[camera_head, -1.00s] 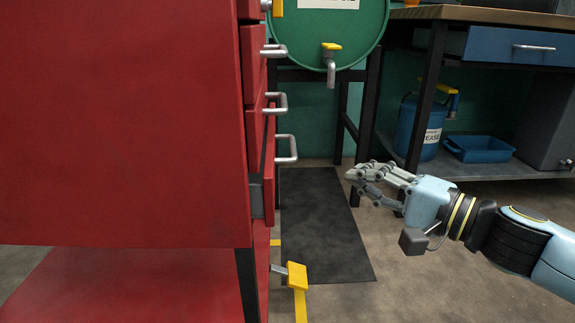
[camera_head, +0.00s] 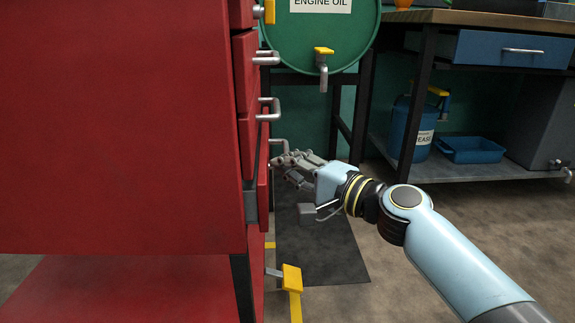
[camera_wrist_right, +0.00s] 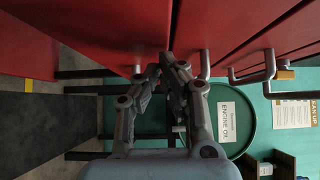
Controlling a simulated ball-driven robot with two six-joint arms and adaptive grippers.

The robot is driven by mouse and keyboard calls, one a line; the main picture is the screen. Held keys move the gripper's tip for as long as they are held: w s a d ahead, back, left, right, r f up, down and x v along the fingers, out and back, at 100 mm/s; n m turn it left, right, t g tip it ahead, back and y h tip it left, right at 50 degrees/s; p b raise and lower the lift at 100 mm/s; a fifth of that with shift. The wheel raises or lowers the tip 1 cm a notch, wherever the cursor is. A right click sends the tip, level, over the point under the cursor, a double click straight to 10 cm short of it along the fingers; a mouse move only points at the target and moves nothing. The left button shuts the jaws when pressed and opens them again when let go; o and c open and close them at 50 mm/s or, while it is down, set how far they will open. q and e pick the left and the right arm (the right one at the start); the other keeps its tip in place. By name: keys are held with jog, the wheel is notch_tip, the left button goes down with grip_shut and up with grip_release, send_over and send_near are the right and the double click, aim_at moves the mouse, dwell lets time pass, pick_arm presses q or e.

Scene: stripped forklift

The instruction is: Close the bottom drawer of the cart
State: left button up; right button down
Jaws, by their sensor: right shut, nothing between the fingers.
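The red cart (camera_head: 120,130) fills the left of the head view. Its bottom drawer (camera_head: 263,185) stands out slightly from the cart body, with a grey strip of its side (camera_head: 250,203) showing. Its handle (camera_head: 279,142) is partly hidden behind my fingers. My right gripper (camera_head: 278,163) is shut and empty, with its fingertips at the drawer front just below the handle; I cannot tell whether they touch. In the right wrist view the closed fingers (camera_wrist_right: 164,66) point at the red fronts. My left gripper is not in view.
A yellow-tipped pedal (camera_head: 291,278) juts from the cart's base. Upper drawer handles (camera_head: 268,108) stick out above my gripper. A green oil drum (camera_head: 320,35) is behind, and a workbench (camera_head: 480,17) is at the right. The floor by the dark mat (camera_head: 320,245) is clear.

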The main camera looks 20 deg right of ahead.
jog(key=shift+a, duration=0.1)
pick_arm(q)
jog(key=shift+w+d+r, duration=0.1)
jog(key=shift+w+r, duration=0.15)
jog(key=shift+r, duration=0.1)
pick_arm(e)
jog(key=shift+w+a, duration=0.15)
jog(key=shift+a, duration=0.5)
jog(key=shift+w+a, duration=0.15)
jog(key=shift+a, duration=0.45)
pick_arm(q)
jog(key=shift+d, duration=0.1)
pick_arm(e)
jog(key=shift+f, duration=0.1)
